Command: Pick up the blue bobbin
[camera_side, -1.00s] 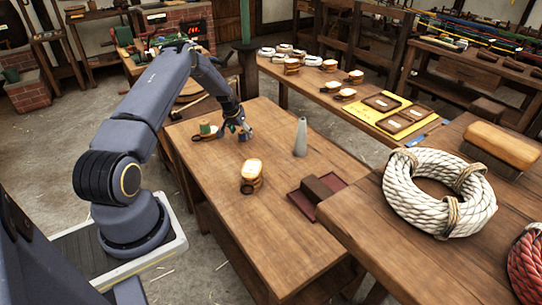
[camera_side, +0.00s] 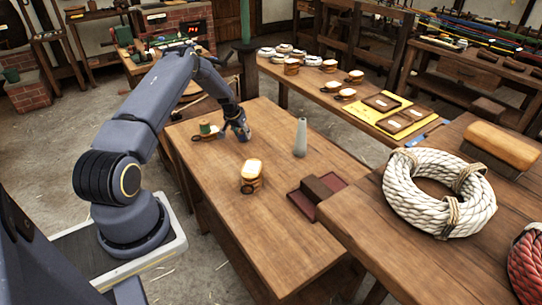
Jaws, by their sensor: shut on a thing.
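My gripper (camera_side: 238,126) is low at the far part of the central wooden table, pointing down. It is shut on the blue bobbin (camera_side: 243,136), which is small and mostly hidden by the fingers. I cannot tell whether the bobbin still touches the table top.
A green bobbin (camera_side: 205,127) stands left of my gripper. A cream-topped brown bobbin (camera_side: 250,171) stands nearer the camera. A dark red tray (camera_side: 300,202) with a brown block lies at the right edge. The near table top is clear.

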